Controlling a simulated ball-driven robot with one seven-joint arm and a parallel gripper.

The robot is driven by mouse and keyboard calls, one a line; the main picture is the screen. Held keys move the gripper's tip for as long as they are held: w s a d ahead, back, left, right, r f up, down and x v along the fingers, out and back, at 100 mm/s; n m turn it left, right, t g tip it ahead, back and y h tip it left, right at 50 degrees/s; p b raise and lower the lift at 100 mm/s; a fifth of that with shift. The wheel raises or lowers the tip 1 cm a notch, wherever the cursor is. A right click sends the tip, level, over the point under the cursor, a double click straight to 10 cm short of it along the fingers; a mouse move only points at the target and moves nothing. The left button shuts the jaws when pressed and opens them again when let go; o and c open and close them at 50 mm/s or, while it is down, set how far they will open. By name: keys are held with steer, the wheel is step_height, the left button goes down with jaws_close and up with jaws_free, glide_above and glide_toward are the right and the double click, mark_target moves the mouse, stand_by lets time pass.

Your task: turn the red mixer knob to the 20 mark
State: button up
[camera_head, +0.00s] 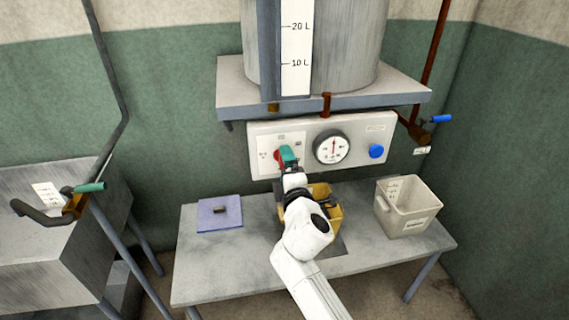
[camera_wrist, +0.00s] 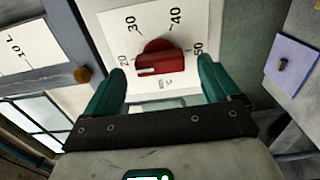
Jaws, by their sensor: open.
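The red mixer knob (camera_wrist: 168,61) sits on a white dial plate in the wrist view, with marks 20, 30, 40 and a partly covered one around it. A white line on its grip bar points left, toward the side of the 20 mark (camera_wrist: 124,58); I cannot tell whether it lines up exactly. My gripper (camera_wrist: 162,68) is open, its green fingers on either side of the knob with gaps visible. In the head view my gripper (camera_head: 289,154) is at the panel and partly hides the knob (camera_head: 277,158).
The panel (camera_head: 360,126) also has a round gauge (camera_head: 332,147) and a blue knob (camera_head: 376,151) to the right. Below, the table (camera_head: 210,270) holds a purple lid (camera_head: 219,222), a yellow container (camera_head: 334,216) and a beige bin (camera_head: 408,225). A tank shelf (camera_head: 370,96) overhangs the panel.

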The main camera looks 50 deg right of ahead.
steer(key=b+v, duration=0.1)
steer(key=v, duration=0.7)
steer(key=shift+a, duration=0.1)
steer(key=s+f+m+g+y, duration=0.3)
steer(key=s+f+m+g, duration=0.45)
steer(key=s+f, duration=0.5)
steer(key=s+a+f+m+g+y, duration=0.4)
steer(key=s+a+f+g+y, duration=0.2)
steer(key=s+a+f, duration=0.4)
steer(key=s+a, duration=0.1)
steer(key=s, duration=0.2)
steer(key=shift+s+a+y, duration=0.2)
steer(key=shift+s+y, duration=0.1)
steer(key=shift+y, duration=0.1)
steer(key=shift+f+g, duration=0.15)
steer(key=shift+g, duration=0.1)
